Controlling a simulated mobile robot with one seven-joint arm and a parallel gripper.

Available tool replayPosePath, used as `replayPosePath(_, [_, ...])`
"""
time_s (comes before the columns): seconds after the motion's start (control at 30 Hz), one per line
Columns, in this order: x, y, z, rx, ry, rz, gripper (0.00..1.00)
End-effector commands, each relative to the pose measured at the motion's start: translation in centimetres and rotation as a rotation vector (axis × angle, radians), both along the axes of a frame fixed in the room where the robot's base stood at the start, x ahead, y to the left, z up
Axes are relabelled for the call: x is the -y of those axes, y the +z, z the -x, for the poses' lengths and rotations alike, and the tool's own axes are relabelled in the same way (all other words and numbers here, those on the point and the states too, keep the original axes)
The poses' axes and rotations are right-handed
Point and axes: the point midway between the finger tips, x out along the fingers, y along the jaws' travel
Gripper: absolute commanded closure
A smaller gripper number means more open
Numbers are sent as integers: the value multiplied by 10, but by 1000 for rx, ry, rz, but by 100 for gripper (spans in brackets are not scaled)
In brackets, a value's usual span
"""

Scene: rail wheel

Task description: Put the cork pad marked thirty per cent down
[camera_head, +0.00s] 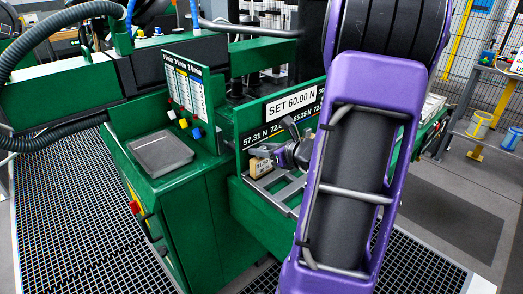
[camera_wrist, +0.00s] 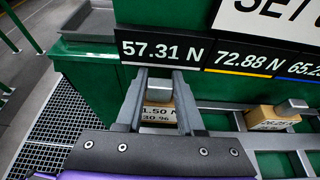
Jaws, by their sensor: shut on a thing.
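In the wrist view, my gripper (camera_wrist: 160,90) is shut on the grey knob of a tan cork pad (camera_wrist: 158,112). The pad's white label reads something like "1.50 N", with a lower line that starts with 30. The pad is below the sign "57.31 N" (camera_wrist: 161,50), in front of the green panel; my fingers hide its sides. I cannot tell whether its underside touches the grey rack (camera_wrist: 226,121). In the head view, my gripper (camera_head: 284,156) is at the rack, with a tan pad (camera_head: 261,168) at its left.
A second cork pad (camera_wrist: 271,120) with a grey knob sits to the right, below the "72.88 N" sign (camera_wrist: 248,61). A "SET 60.00 N" sign (camera_head: 290,104) tops the green panel. A grey plate (camera_head: 160,154) lies on the green cabinet (camera_head: 185,205) at left.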

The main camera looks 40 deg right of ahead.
Motion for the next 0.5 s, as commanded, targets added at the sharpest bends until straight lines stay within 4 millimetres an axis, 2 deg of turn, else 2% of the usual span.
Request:
replayPosePath(0.1, [0, -15, 0, -11, -2, -3, 100])
replayPosePath(0.5, [0, -19, 0, -7, 0, 1, 100])
